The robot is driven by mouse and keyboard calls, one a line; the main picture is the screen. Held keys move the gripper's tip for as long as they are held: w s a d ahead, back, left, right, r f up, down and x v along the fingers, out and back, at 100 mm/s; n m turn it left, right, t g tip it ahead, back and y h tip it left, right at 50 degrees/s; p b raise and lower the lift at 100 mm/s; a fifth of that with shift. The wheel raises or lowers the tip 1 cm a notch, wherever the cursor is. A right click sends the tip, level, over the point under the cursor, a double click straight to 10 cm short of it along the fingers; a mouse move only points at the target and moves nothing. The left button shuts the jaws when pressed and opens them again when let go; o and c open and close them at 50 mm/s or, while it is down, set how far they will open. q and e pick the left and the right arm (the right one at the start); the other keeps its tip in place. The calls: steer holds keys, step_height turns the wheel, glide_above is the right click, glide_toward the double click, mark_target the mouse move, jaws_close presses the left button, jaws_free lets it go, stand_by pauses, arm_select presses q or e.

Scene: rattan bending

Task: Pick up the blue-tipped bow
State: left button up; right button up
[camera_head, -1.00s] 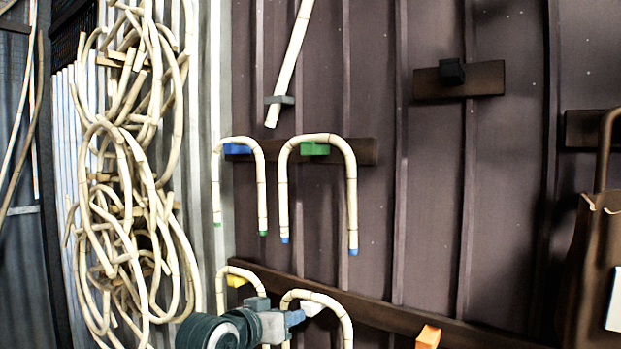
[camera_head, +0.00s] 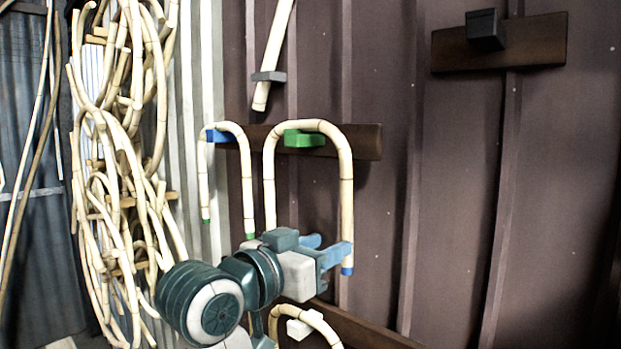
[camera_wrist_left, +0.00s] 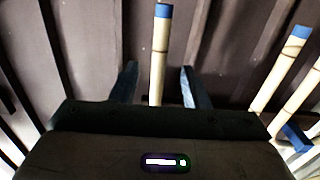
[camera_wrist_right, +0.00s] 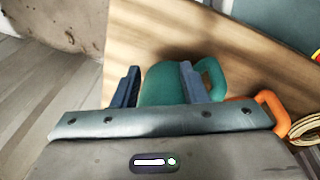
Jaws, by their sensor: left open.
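The blue-tipped bow (camera_head: 270,165) is an upside-down U of pale rattan hanging over a green peg (camera_head: 305,138) on the wall. Its right leg ends in a blue tip (camera_head: 347,271). My left gripper (camera_head: 325,248) is open at the lower part of that right leg. In the left wrist view, a blue-tipped leg (camera_wrist_left: 160,50) stands between the spread fingers of the left gripper (camera_wrist_left: 157,88), with gaps on both sides. Another blue-tipped leg (camera_wrist_left: 285,65) is to the right. My right gripper (camera_wrist_right: 159,80) shows only in its wrist view, open.
A narrower green-tipped bow (camera_head: 247,180) hangs left on a blue peg (camera_head: 219,135). A lower bow (camera_head: 315,320) is beneath my left arm. Tangled rattan (camera_head: 120,190) hangs at far left. The right wrist view shows a green handled object (camera_wrist_right: 165,83) and an orange handle (camera_wrist_right: 273,108).

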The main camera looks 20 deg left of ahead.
mark_target(346, 232)
arm_select(q)
steer(key=shift+w+r+p, duration=0.2)
steer(key=shift+r+p, duration=0.1)
steer(key=shift+p, duration=0.1)
steer(key=shift+w+d+r, duration=0.1)
steer(key=shift+w+d, duration=0.05)
steer(key=shift+d, duration=0.1)
arm_select(e)
steer(key=s+a+r, duration=0.2)
steer(key=s+a, duration=0.1)
steer(key=s, duration=0.2)
arm_select(q)
steer(key=p+x, duration=0.3)
steer(key=x, duration=0.3)
steer(key=shift+a+p, duration=0.15)
steer(key=shift+p, duration=0.15)
steer(key=shift+w, duration=0.15)
steer(key=shift+a, duration=0.15)
steer(key=shift+c, duration=0.4)
arm_select(e)
steer(key=w+d+r, duration=0.1)
steer(key=w+r, duration=0.1)
steer(key=w, duration=0.1)
steer(key=shift+d+r, duration=0.35)
steer(key=shift+d, duration=0.05)
